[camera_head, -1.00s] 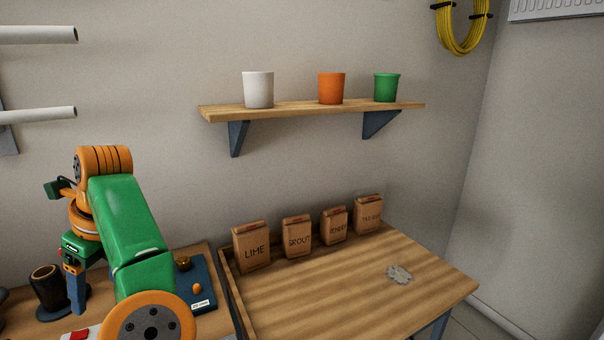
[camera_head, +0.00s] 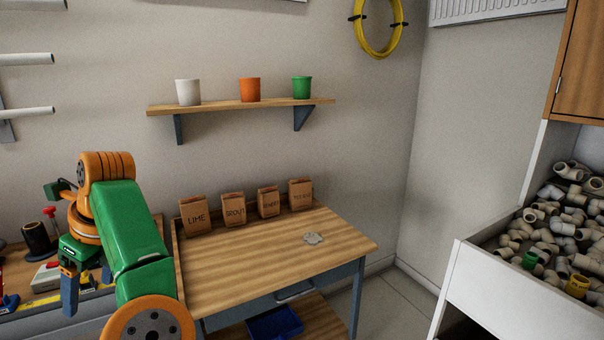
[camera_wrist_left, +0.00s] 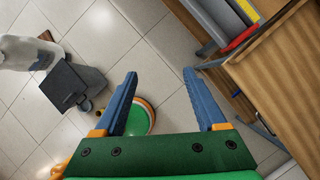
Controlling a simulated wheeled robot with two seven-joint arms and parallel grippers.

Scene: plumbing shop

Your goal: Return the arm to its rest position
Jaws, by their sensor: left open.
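My left arm, green and orange, comes in at the left of the head view, folded upward with its wrist hanging down. My left gripper (camera_head: 70,290) points down at the left, in front of the workbench's left part. In the left wrist view its two blue fingers (camera_wrist_left: 160,100) are spread apart with nothing between them. Below them show floor tiles and a round green disc with an orange rim (camera_wrist_left: 140,117). My right gripper is in neither view.
A shelf (camera_head: 220,105) holds three cups. A white bin (camera_head: 510,300) of pipe fittings stands at right. In the wrist view, a wooden bench edge (camera_wrist_left: 280,75) lies close at right.

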